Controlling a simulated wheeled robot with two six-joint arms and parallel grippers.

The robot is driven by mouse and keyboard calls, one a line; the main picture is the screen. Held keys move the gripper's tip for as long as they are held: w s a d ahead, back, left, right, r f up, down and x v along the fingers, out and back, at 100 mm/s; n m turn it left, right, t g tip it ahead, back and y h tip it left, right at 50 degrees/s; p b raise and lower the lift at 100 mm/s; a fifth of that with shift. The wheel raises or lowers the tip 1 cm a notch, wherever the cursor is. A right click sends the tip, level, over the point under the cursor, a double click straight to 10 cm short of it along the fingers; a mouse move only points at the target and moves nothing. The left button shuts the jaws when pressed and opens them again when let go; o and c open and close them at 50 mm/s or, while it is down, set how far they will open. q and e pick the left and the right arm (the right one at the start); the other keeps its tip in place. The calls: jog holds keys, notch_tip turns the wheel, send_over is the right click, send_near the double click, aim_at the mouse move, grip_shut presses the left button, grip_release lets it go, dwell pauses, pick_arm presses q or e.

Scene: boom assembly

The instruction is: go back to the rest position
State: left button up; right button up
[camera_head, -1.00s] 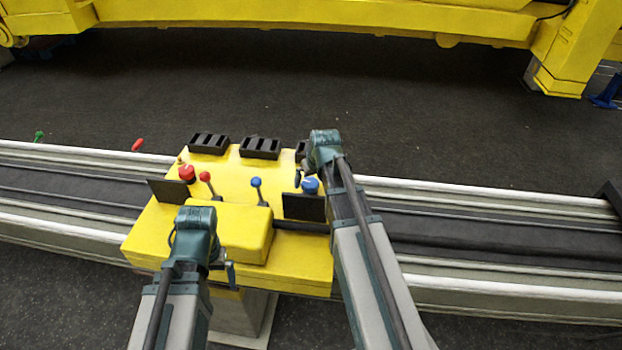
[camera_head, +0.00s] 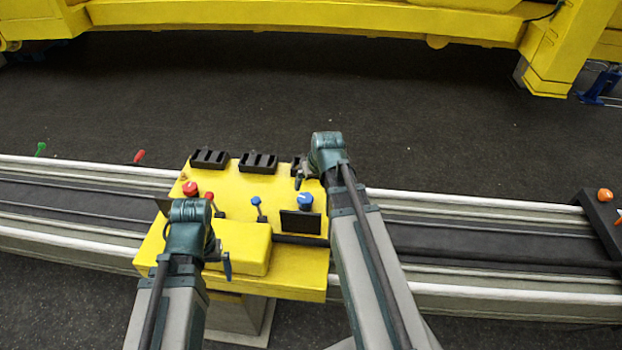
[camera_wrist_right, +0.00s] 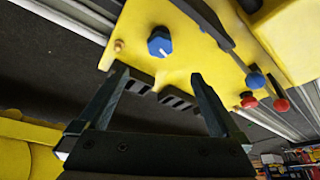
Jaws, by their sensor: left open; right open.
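A yellow control console (camera_head: 235,184) stands in the middle of the head view. It has red knobs and levers on its left, a blue lever (camera_head: 257,207) near its middle and a blue knob (camera_head: 305,201) on its right. My left gripper (camera_head: 227,262) is over the console's front left, mostly hidden behind my wrist. My right gripper (camera_head: 299,181) is at the console's back right edge, partly hidden by my arm. The right wrist view shows its fingers (camera_wrist_right: 158,78) apart and empty, with the blue knob (camera_wrist_right: 160,41) beyond them.
A long grey rail (camera_head: 480,240) runs left to right behind and beside the console. A dark bracket with an orange knob (camera_head: 605,195) sits at the far right. A large yellow beam (camera_head: 300,14) spans the back. The dark floor between is clear.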

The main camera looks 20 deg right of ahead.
aim_at(305, 198)
jog(key=shift+f, duration=0.1)
jog(key=b+x, duration=1.3)
jog(key=shift+w+f, duration=0.2)
jog(key=shift+f, duration=0.05)
jog(key=shift+r, duration=0.15)
jog(key=p+v, duration=1.3)
jog(key=v, duration=0.1)
jog(key=b+x, duration=1.3)
jog(key=x, duration=0.2)
jog(key=shift+f+b, duration=0.2)
jog(key=shift+b, duration=0.2)
jog(key=shift+s+d+r+n+p, duration=0.1)
jog(key=shift+r+n+p, duration=0.3)
jog(key=shift+r+p, duration=0.05)
jog(key=n+y, duration=0.1)
jog(key=n, duration=0.2)
jog(key=shift+d+y, duration=0.1)
jog(key=shift+y, duration=0.2)
jog(key=p+v, duration=0.8)
jog(key=v, duration=0.1)
